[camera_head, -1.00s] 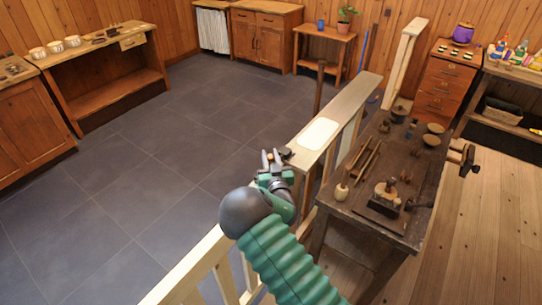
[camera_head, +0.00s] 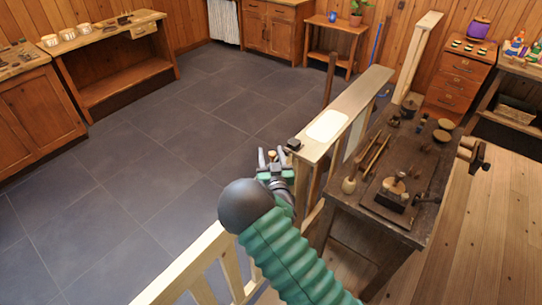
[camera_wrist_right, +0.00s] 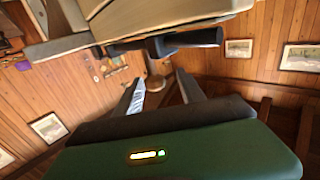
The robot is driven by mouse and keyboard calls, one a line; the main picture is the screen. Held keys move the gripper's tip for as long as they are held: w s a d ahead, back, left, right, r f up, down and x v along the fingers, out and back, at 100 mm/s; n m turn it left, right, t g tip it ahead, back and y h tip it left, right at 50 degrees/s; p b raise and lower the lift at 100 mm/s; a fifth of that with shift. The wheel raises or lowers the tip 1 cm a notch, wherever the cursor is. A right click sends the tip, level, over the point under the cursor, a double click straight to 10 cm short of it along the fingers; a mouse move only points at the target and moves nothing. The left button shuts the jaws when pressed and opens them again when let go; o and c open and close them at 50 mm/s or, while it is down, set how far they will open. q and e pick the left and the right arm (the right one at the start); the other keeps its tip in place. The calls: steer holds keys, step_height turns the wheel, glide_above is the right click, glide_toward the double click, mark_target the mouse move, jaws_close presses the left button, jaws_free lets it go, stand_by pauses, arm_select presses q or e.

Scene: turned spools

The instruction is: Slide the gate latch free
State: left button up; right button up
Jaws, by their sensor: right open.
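The pale wooden gate (camera_head: 359,94) shows in the head view, with a white plate on its top rail. A small dark latch piece (camera_head: 294,144) sits at the rail's near end. In the right wrist view, a dark latch bar with a round black handle (camera_wrist_right: 190,39) sticks out beside the pale rail. My right gripper (camera_head: 272,156) is open, just left of the latch piece in the head view. Its two fingers (camera_wrist_right: 162,92) show apart in the wrist view, with the handle beyond their tips and not between them. I cannot tell the exact gap. My left gripper is not in view.
A pale railing (camera_head: 188,262) runs along the front. A dark workbench (camera_head: 345,203) with turned pieces and tools stands close to the right of the gate. The grey tiled floor at left is clear. Cabinets and shelves line the far walls.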

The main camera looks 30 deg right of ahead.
steer(key=b+v, duration=0.1)
steer(key=v, duration=1.6)
steer(key=shift+b, duration=0.35)
steer(key=shift+w+f, duration=0.1)
steer(key=s+a+f+g+y, duration=0.2)
steer(key=a+f+g+y, duration=0.25)
steer(key=f+g, duration=0.25)
steer(key=s+a+r+n+g+y, duration=0.1)
steer(key=s+a+n+g, duration=0.1)
steer(key=s, duration=0.4)
steer(key=s+a+r+n+g+y, duration=0.1)
steer(key=s+a+n+g, duration=0.1)
steer(key=s+g, duration=0.3)
steer(key=shift+s+a, duration=0.8)
steer(key=shift+s, duration=0.25)
